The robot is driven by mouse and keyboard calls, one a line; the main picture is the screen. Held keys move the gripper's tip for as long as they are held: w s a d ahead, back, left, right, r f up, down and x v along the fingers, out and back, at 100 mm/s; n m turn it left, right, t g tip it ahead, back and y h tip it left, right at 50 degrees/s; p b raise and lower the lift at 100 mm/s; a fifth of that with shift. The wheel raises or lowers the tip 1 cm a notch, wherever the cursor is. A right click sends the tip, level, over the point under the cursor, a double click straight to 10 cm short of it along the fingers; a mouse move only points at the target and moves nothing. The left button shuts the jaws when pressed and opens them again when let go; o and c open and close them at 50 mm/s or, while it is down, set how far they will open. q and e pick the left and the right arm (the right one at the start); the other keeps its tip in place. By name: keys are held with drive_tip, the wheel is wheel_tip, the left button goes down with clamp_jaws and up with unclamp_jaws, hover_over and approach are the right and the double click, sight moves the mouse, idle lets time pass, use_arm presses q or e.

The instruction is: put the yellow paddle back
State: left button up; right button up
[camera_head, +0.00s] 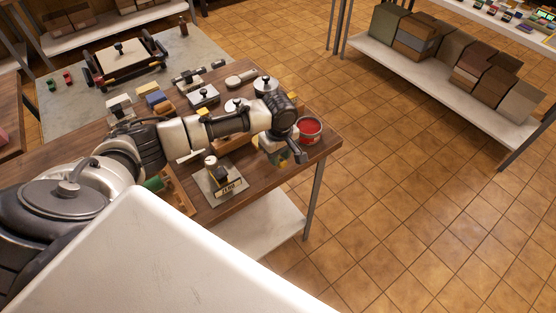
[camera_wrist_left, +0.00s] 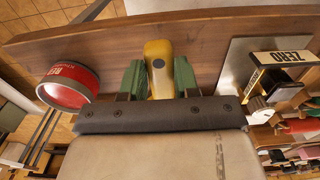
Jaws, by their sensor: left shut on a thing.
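The yellow paddle (camera_wrist_left: 158,66) shows in the left wrist view as a rounded yellow piece with a dark round spot. It sits between the green fingers of my left gripper (camera_wrist_left: 157,80), which is shut on it. Beyond it in that view is the wooden tabletop (camera_wrist_left: 110,48). In the head view my left gripper (camera_head: 278,157) is by the table's right end, beside the red tin, and the arm hides most of the paddle. I cannot tell whether the paddle touches the table. My right gripper is not in view.
A red tin (camera_head: 310,129) stands near the table's right corner, close to my left gripper. A metal plate with a ZERO sign (camera_head: 229,189) lies near the front edge. Several knobbed metal pieces (camera_head: 204,95) crowd the back. Open tiled floor (camera_head: 400,180) lies right of the table.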

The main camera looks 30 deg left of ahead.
use_arm(q)
wheel_tip(320, 180, down, 4)
drive_tip(key=shift+s+a+r+p, duration=0.1)
drive_tip(key=shift+a+r+p, duration=0.05)
drive_tip(key=shift+p, duration=0.35)
drive_tip(key=shift+f, duration=0.2)
drive_tip(key=o, duration=1)
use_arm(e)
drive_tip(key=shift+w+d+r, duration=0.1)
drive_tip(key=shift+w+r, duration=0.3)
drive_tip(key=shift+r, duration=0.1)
use_arm(q)
wheel_tip(320, 180, up, 12)
drive_tip(key=shift+r+b, duration=0.1)
drive_tip(key=shift+b, duration=1)
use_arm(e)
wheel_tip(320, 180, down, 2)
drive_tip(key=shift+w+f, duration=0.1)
